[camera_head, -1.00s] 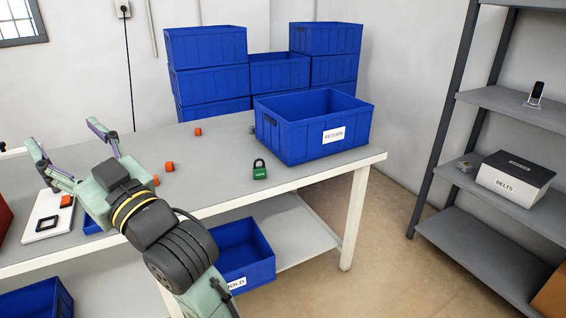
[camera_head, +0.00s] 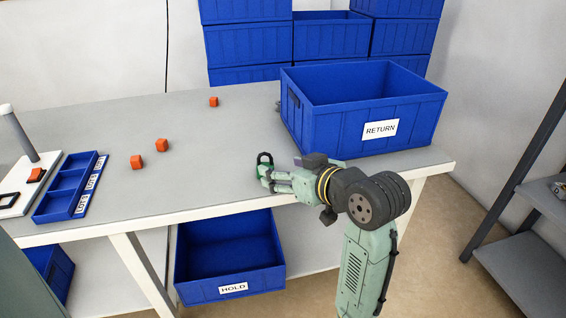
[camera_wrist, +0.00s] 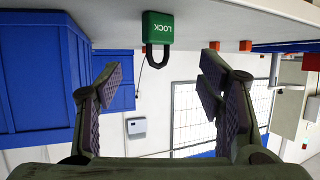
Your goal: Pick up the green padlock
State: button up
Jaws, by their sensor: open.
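The green padlock (camera_head: 265,168) stands on the grey table near its front edge, left of the blue RETURN bin. In the wrist view the padlock (camera_wrist: 159,30) appears upside down, with its dark shackle pointing down the picture and the word LOCK on its body. My gripper (camera_head: 268,180) is low at the table's front edge, close to the padlock and partly covering it in the head view. In the wrist view my gripper (camera_wrist: 162,85) is open, its two fingers wide apart and nothing between them. The padlock lies beyond the fingertips, between their lines.
The RETURN bin (camera_head: 365,135) stands close right of my gripper. Several orange blocks, one of them here (camera_head: 162,145), lie to the left. A blue divided tray (camera_head: 62,205) is at the far left. The HOLD bin (camera_head: 230,275) sits on the lower shelf.

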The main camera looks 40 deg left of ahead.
aim_at(260, 163)
jog(key=x, duration=0.4)
jog(key=shift+s+a+f, duration=0.1)
jog(key=shift+a, duration=0.3)
jog(key=shift+w+p+x, duration=0.15)
jog(key=shift+x, duration=1.25)
jog(key=shift+w+p+x, duration=0.15)
jog(key=shift+w+x, duration=0.05)
jog(key=shift+x, duration=1.2)
jog(key=shift+d, duration=0.1)
jog(key=c, duration=1.3)
